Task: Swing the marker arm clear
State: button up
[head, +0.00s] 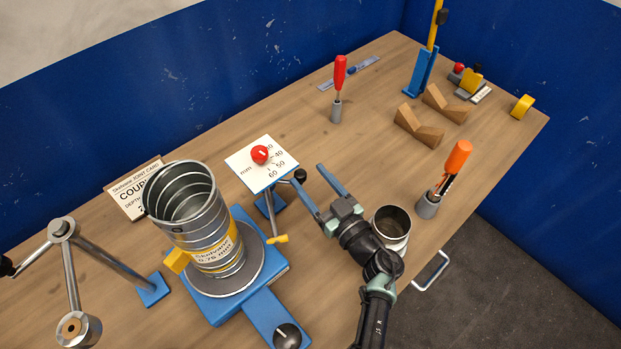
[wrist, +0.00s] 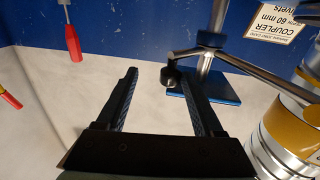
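The marker arm (head: 272,222) is a thin grey rod on a post with a blue base, its yellow tip (head: 278,239) close to the duct's right side. Its black knob (head: 299,175) also shows in the wrist view (wrist: 169,77), at the other end of the rod from the duct. My gripper (head: 308,174) is open; in the wrist view its fingers (wrist: 158,72) flank the knob, which looks nearer the right finger. I cannot tell whether it touches. The spiral duct (head: 195,215) stands upright, slightly tilted in view, on a round plate over a blue base.
A white mm scale card (head: 243,167) with a red ball (head: 260,154) stands behind the post. A jointed grey arm (head: 105,258) is at left. A metal cup (head: 391,222) is beside my wrist. An orange-handled tool (head: 457,160) and a red screwdriver (head: 339,75) stand in holders.

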jog(key=shift+s+d+r, duration=0.1)
jog(key=shift+d, duration=0.05)
jog(key=s+d+p, duration=0.2)
jog(key=s+p, duration=0.5)
jog(key=s, duration=0.7)
jog(key=shift+s+d, duration=0.2)
dwell(0.7)
jog(key=shift+p, duration=0.3)
dwell(0.3)
